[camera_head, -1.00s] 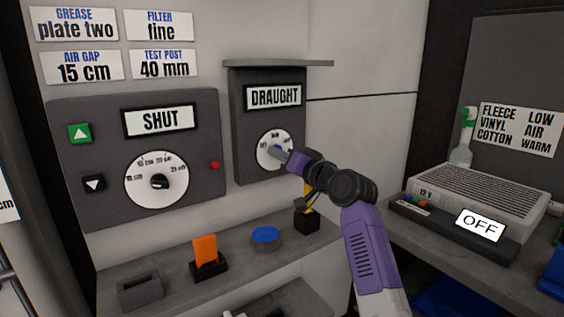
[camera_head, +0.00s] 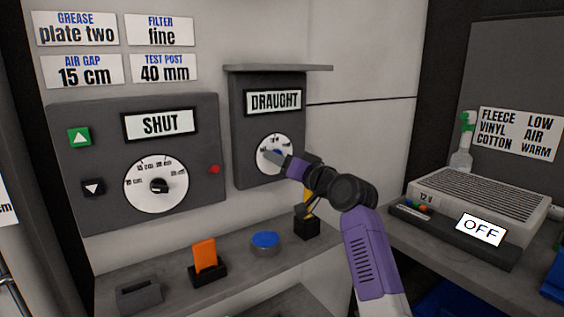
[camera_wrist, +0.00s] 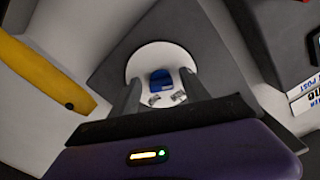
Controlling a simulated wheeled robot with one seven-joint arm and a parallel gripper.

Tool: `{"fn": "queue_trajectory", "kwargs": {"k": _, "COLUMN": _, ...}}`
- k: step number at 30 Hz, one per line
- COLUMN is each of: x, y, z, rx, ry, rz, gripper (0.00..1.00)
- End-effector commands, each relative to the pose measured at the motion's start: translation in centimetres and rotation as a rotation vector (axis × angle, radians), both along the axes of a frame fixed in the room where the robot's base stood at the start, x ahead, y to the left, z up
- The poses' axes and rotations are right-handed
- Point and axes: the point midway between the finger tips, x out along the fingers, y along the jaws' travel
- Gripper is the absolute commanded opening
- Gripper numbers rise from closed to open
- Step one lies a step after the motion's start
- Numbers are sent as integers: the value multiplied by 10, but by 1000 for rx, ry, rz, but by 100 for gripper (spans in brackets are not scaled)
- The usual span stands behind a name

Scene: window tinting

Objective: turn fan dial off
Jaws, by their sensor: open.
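The fan dial (camera_head: 284,141) is a white round face on the grey panel under the "DRAUGHT" sign (camera_head: 274,100) in the head view. Its blue knob (camera_wrist: 161,80) shows at the middle of the white face in the wrist view. My gripper (camera_head: 268,157) is at the dial's face in the head view and partly covers it. In the wrist view my gripper's two fingers (camera_wrist: 160,95) stand apart, one on each side below the knob, and the knob shows beyond them. Contact with the knob cannot be told. The dial's markings are too small to read.
A panel marked "SHUT" (camera_head: 160,124) with its own dial stands to the left. A shelf sticks out above the fan panel. Below, a bench holds an orange block (camera_head: 205,255) and a blue button (camera_head: 265,240). A grilled unit reading "OFF" (camera_head: 480,230) stands right.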

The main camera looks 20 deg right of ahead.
Motion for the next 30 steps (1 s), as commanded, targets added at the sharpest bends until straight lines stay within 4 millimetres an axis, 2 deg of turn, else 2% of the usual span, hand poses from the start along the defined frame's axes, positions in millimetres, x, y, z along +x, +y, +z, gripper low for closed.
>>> {"fn": "queue_trajectory", "kwargs": {"k": 7, "x": -11, "y": -5, "z": 0, "rx": 1, "ry": -1, "rz": 0, "gripper": 55}}
{"fn": "queue_trajectory", "kwargs": {"k": 15, "x": -50, "y": -17, "z": 0, "rx": 1, "ry": 0, "rz": -1, "gripper": 55}}
{"fn": "queue_trajectory", "kwargs": {"k": 21, "x": -70, "y": -23, "z": 0, "rx": 0, "ry": 0, "rz": -1, "gripper": 55}}
{"fn": "queue_trajectory", "kwargs": {"k": 30, "x": -74, "y": -24, "z": 0, "rx": 0, "ry": 0, "rz": 0, "gripper": 55}}
